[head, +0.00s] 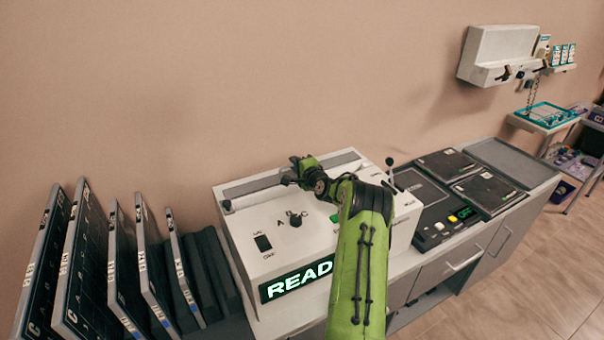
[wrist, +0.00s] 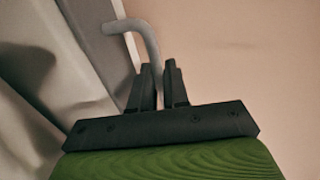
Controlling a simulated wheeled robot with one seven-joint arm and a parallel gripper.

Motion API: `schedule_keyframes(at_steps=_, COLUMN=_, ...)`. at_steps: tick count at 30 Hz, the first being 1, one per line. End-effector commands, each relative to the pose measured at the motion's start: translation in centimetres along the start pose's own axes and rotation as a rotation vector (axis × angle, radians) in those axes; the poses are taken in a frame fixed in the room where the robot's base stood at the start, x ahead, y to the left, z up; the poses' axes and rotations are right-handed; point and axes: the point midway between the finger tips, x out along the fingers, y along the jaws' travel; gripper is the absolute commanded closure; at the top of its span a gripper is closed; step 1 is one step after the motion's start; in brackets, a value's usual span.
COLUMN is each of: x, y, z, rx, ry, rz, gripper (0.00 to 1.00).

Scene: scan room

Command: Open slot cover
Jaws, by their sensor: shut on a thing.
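The slot cover (head: 255,184) is a long pale strip along the back top of the white machine (head: 275,222). My gripper (head: 290,179) is at the strip, about the middle of its length. In the wrist view my gripper (wrist: 161,80) is shut on a bent grey handle (wrist: 143,34) that sticks out from a grey edge. The handle's end passes between the two black fingers. In the head view the handle is largely hidden by my gripper. My green arm covers part of the machine's right front, and I cannot tell how far the cover is open.
The machine has a knob (head: 295,221), a switch (head: 263,243) and a lit green display (head: 290,282). Several dark panels (head: 78,262) stand upright on the left. A dark device (head: 428,200) and flat black cassettes (head: 487,191) lie on the right. The wall is close behind.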

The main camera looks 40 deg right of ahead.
Motion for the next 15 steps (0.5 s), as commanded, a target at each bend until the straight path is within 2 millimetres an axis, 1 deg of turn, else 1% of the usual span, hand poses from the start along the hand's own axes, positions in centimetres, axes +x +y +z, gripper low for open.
schedule_keyframes(at_steps=1, x=0.63, y=0.16, z=0.07, rx=0.000, ry=-0.002, rz=0.001, gripper=1.00)
schedule_keyframes(at_steps=4, x=1.25, y=0.00, z=0.05, rx=0.002, ry=0.000, rz=0.003, gripper=1.00)
schedule_keyframes(at_steps=13, x=1.34, y=-0.11, z=0.02, rx=0.004, ry=0.002, rz=0.004, gripper=1.00)
schedule_keyframes(at_steps=14, x=1.33, y=-0.11, z=0.01, rx=0.004, ry=0.002, rz=0.004, gripper=0.82)
schedule_keyframes(at_steps=15, x=1.33, y=-0.11, z=0.01, rx=0.004, ry=0.002, rz=0.004, gripper=0.76)
